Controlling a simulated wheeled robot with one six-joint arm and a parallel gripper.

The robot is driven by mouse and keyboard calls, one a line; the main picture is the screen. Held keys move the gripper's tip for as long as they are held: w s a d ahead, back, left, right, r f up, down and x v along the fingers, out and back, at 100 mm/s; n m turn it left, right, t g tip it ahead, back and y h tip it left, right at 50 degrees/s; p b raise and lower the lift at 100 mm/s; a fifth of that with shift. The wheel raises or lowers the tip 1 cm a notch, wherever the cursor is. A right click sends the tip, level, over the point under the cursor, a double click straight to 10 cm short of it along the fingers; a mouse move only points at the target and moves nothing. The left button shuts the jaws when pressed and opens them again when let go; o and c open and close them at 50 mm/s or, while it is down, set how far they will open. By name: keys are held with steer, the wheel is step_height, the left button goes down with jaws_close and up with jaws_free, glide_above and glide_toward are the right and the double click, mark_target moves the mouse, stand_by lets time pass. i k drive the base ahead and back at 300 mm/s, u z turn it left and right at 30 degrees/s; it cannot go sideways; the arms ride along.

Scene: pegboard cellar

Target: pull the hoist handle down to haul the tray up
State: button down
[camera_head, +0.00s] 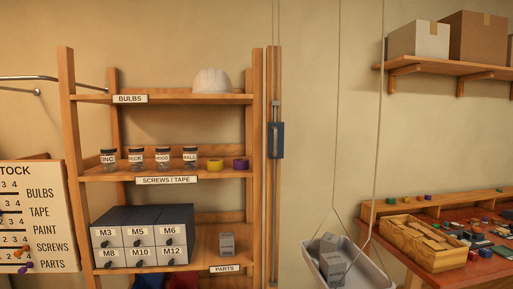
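The hoist handle (276,140) is a blue block on a vertical wooden rail (269,215) just right of the shelf unit, with a cord running up from it. The tray (371,274) is pale grey and hangs on two cords low in the picture, right of the rail. It looks tilted, and its bottom is partly cut off by the picture's lower edge. Grey boxes (333,266) lie in it. My gripper is not in view.
A wooden shelf unit (66,130) with jars, tape rolls and drawers stands left of the rail. A red-topped workbench (398,262) with a wooden box (402,239) and small parts is right of the tray. A wall shelf (432,67) holds cartons above. Bare wall lies between.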

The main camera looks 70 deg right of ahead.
mark_target(275, 129)
steer(key=z, duration=0.5)
steer(key=i, duration=0.7)
steer(key=z, duration=0.75)
